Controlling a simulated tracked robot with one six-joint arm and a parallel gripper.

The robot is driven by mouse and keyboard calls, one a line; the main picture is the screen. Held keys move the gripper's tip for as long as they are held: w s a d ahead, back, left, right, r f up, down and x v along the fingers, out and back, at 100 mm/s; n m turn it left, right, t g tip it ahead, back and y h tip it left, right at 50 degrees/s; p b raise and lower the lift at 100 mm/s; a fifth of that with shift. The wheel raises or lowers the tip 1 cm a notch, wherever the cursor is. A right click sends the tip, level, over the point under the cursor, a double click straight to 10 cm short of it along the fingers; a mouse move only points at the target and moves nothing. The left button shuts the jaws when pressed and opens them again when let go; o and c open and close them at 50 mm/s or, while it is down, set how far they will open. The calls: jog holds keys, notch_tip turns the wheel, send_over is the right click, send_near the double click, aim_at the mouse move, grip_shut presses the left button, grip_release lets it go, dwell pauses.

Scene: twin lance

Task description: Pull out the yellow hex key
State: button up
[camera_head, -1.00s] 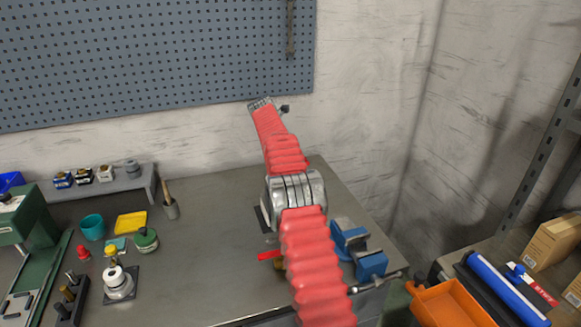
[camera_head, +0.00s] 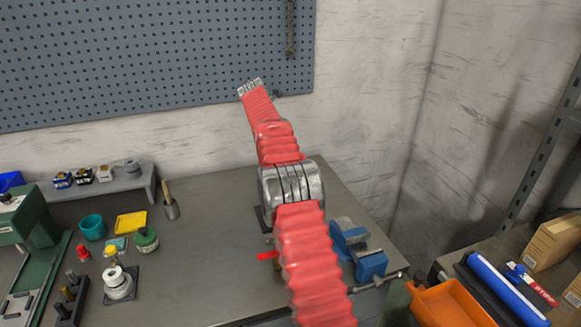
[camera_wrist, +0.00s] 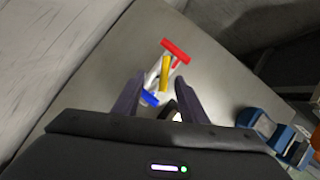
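The yellow hex key (camera_wrist: 165,68) shows in the wrist view as a short yellow bar between a red piece (camera_wrist: 175,51) and a blue piece (camera_wrist: 149,98). Pale, shiny parts lie beside it, too small to make out. My gripper (camera_wrist: 160,77) is open, with a dark finger on either side of the yellow key in the picture. I cannot tell how far above it the fingertips are. In the head view a red piece (camera_head: 268,255) shows left of my arm, which hides the yellow key and my gripper.
A blue vise (camera_head: 370,263) stands at the bench's right edge; it also shows in the wrist view (camera_wrist: 262,125). Cups and small parts cover the bench's left side. The bench top (camera_head: 215,220) between is clear. An orange bin (camera_head: 450,305) stands at right.

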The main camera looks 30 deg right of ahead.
jog(key=w+v, duration=0.1)
jog(key=v, duration=0.5)
jog(key=shift+s+r, duration=0.25)
jog(key=shift+s, duration=0.25)
jog(key=shift+a, duration=0.1)
